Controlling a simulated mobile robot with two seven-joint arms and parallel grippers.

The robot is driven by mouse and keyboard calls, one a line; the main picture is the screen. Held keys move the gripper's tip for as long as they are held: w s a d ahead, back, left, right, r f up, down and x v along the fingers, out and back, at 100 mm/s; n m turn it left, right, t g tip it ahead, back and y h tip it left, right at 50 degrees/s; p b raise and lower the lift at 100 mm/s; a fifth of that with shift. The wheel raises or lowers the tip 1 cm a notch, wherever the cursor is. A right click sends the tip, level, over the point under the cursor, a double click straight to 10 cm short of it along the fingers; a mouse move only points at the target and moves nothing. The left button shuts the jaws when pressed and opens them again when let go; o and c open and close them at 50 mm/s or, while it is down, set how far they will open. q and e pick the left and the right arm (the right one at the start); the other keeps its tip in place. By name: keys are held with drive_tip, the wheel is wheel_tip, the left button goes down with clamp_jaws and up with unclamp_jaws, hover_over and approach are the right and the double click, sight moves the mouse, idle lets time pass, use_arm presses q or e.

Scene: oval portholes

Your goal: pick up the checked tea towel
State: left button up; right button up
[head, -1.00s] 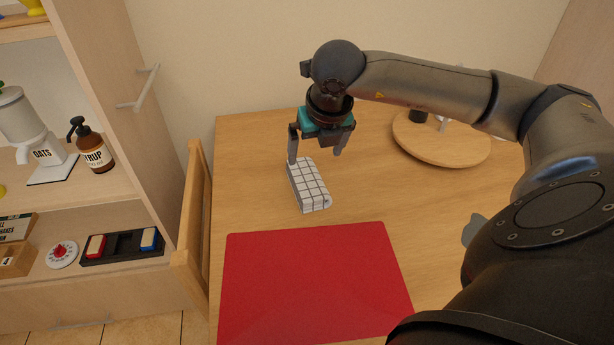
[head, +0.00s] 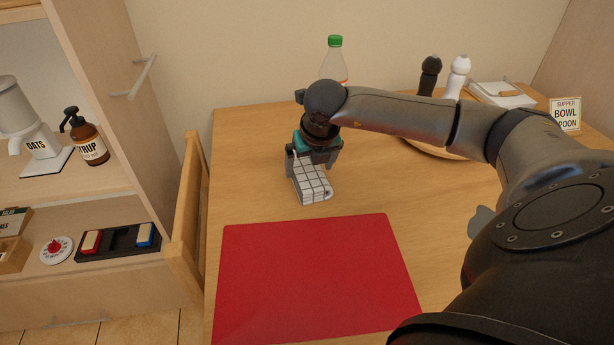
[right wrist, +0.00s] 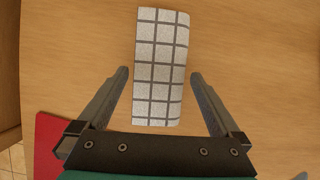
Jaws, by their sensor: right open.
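The checked tea towel (head: 312,187), white with dark grid lines and folded into a thick strip, lies on the wooden table behind the red mat. In the right wrist view the towel (right wrist: 161,68) lies lengthwise, its near end between the open fingers with a gap on each side. My right gripper (head: 311,167) is open, low over the far part of the towel, and hides some of it. It also shows in the right wrist view (right wrist: 160,82), holding nothing. My left gripper is not in view.
A red mat (head: 315,275) lies in front of the towel. A bottle with a green cap (head: 334,58) stands behind my arm. Dark (head: 429,76) and white (head: 457,78) shakers stand by the round wooden board (head: 440,150). A wooden chair (head: 190,215) is at the table's left edge.

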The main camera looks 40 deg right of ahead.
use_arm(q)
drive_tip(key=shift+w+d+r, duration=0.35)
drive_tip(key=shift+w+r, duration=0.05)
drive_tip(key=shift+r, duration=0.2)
use_arm(e)
drive_tip(key=shift+x, duration=1.1)
drive_tip(key=c, duration=1.1)
drive_tip(key=shift+r, duration=0.1)
drive_tip(key=shift+w+r, duration=0.1)
drive_tip(key=shift+r, duration=0.3)
wheel_tip(320, 180, up, 10)
drive_tip(key=p, duration=0.3)
wheel_tip(320, 180, up, 8)
drive_tip(key=p, duration=0.2)
hover_over(308, 169)
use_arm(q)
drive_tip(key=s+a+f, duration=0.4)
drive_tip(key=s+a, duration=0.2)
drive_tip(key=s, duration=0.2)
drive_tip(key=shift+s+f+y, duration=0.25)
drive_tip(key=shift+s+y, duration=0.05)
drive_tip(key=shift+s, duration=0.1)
use_arm(e)
drive_tip(key=shift+r, duration=0.55)
